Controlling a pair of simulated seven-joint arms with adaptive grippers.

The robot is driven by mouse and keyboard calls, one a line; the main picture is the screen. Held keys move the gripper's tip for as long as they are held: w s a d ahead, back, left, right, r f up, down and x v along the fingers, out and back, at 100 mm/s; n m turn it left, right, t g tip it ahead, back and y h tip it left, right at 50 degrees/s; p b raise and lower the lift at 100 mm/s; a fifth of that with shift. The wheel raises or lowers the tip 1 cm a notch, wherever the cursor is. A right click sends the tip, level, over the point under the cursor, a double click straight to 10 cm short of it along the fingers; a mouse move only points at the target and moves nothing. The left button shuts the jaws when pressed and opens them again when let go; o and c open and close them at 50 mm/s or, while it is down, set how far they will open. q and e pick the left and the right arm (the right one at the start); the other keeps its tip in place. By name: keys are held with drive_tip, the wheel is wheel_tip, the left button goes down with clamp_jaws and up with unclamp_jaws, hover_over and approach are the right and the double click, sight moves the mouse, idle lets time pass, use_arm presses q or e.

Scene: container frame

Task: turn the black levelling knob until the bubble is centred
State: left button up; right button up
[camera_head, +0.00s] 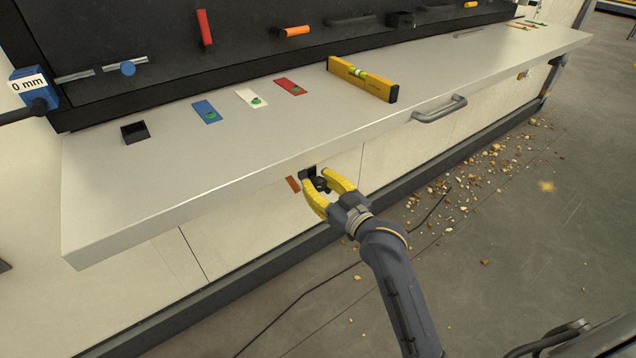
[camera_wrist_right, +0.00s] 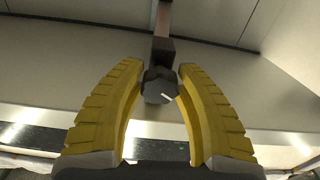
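The black levelling knob (camera_head: 320,184) sits under the front edge of the bench, below a dark bracket. It also shows in the right wrist view (camera_wrist_right: 157,88), with a white mark on its face. My right gripper (camera_head: 318,179) has its yellow fingers on either side of the knob, tips very close to it. I cannot tell whether they press on it. The yellow spirit level (camera_head: 378,86) lies on the bench top, its green vial (camera_head: 358,73) facing up. The bubble is too small to read. My left gripper is not in view.
Blue (camera_head: 206,111), white (camera_head: 251,98) and red (camera_head: 290,87) plates lie on the bench top (camera_head: 330,122). A black open box (camera_head: 135,132) is at its left. A grey handle (camera_head: 439,108) projects from the front edge. Debris (camera_head: 470,180) and a cable cover the floor.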

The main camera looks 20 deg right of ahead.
clamp_jaws()
drive_tip(key=shift+m, duration=2)
drive_tip(key=o, duration=0.6)
unclamp_jaws()
drive_tip(key=shift+o, duration=0.2)
drive_tip(key=v, duration=1.2)
